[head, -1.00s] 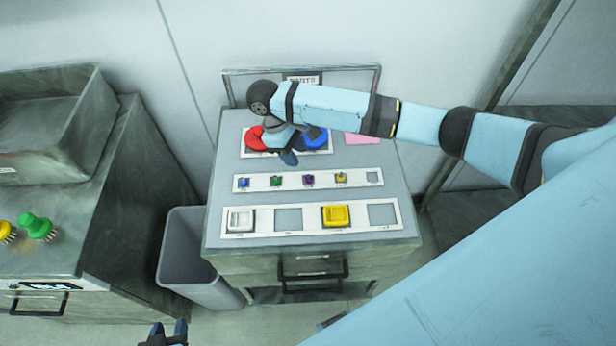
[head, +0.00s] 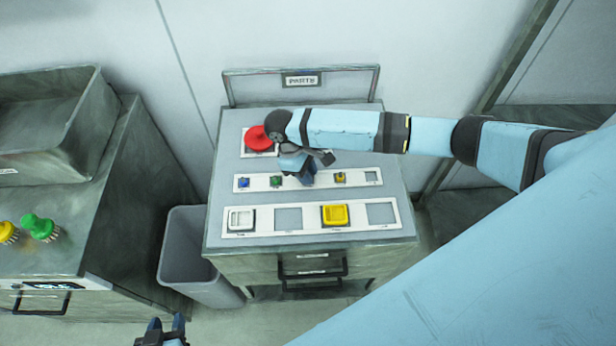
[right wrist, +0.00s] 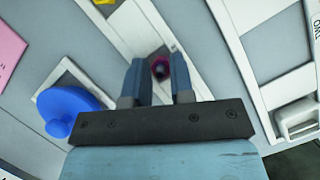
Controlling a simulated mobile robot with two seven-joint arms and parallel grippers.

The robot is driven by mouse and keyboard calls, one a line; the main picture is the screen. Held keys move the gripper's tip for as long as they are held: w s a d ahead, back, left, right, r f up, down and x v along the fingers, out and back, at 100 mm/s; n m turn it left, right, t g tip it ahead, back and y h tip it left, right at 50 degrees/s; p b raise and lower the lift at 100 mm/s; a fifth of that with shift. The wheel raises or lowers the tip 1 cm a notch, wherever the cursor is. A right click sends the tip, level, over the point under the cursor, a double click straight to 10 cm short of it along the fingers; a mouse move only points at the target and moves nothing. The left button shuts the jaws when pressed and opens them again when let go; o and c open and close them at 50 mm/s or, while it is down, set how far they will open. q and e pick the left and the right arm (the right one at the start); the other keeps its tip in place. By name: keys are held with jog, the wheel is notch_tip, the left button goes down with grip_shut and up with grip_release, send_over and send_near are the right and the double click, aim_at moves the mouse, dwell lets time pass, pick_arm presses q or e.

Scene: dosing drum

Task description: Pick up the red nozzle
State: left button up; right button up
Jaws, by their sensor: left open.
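No nozzle that is clearly red shows. A small magenta-purple nozzle (right wrist: 160,68) stands in the white strip, between the fingers of my right gripper (right wrist: 159,72) in the right wrist view. Those fingers are apart, one on each side of it; I cannot tell how far above it they are. In the head view my right gripper (head: 305,178) hides that nozzle's place. In the same strip (head: 258,184) are a blue nozzle (head: 243,183), a green nozzle (head: 276,181) and a yellow nozzle (head: 340,177). My left gripper (head: 166,328) is open and empty at the bottom edge.
A large red knobbed piece (head: 258,139) sits behind the strip, and a blue one (right wrist: 70,108) shows in the wrist view. In front is a white panel (head: 262,233) with a white block and a yellow block (head: 335,215). A grey bin (head: 186,255) stands left of the cabinet.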

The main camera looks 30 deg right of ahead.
grip_shut()
jog(key=shift+r, duration=0.15)
notch_tip(320, 180, up, 20)
jog(key=p, duration=0.1)
jog(key=shift+p, duration=0.4)
dwell(1.0)
